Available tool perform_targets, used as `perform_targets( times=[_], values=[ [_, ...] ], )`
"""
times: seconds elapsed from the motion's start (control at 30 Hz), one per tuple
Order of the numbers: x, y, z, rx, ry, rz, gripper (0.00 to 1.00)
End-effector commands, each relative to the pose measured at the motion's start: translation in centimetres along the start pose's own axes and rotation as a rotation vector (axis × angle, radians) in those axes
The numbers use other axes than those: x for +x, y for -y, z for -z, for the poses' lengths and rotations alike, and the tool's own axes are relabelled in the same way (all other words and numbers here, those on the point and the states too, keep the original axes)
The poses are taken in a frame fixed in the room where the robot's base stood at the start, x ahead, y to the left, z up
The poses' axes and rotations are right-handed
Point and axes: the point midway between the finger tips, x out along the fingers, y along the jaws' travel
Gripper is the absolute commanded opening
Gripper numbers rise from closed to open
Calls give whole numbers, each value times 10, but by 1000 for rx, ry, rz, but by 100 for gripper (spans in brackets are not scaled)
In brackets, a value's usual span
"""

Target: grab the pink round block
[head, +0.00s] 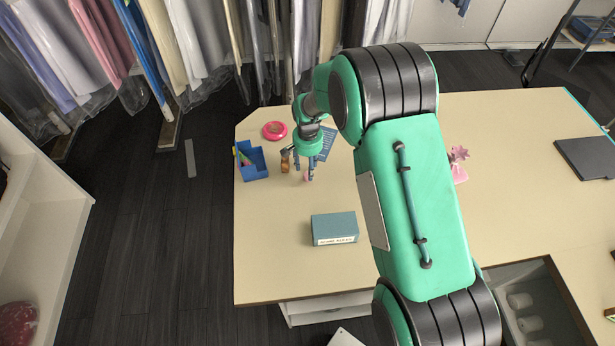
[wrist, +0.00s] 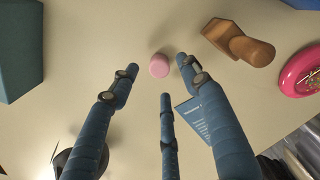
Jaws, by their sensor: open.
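The pink round block (wrist: 159,66) sits on the tabletop, small and rounded, between and just beyond the fingertips of my gripper (wrist: 158,80) in the wrist view. In the head view the pink block (head: 306,176) shows partly, close under my gripper (head: 305,172). My gripper has blue fingers, spread apart and pointing down over the table. Nothing is held between them. I cannot tell from these views how high the fingertips are above the table.
A brown wooden object (wrist: 238,43) stands close to the block. A pink round dish (head: 274,130), a blue bin (head: 251,160), a blue printed sheet (head: 327,143) and a teal box (head: 334,228) are around it. Bare tabletop (head: 270,262) lies in front.

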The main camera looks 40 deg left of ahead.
Motion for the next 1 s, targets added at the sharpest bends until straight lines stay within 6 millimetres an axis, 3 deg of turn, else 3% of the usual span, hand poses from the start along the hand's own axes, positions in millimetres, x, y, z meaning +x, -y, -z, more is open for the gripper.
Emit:
perform_targets(
  times=[0.5, 1.0],
  values=[
    [43, 0, -2, 0, -1, 0, 47],
    [45, 0, -2, 0, 0, 0, 47]
  ],
)
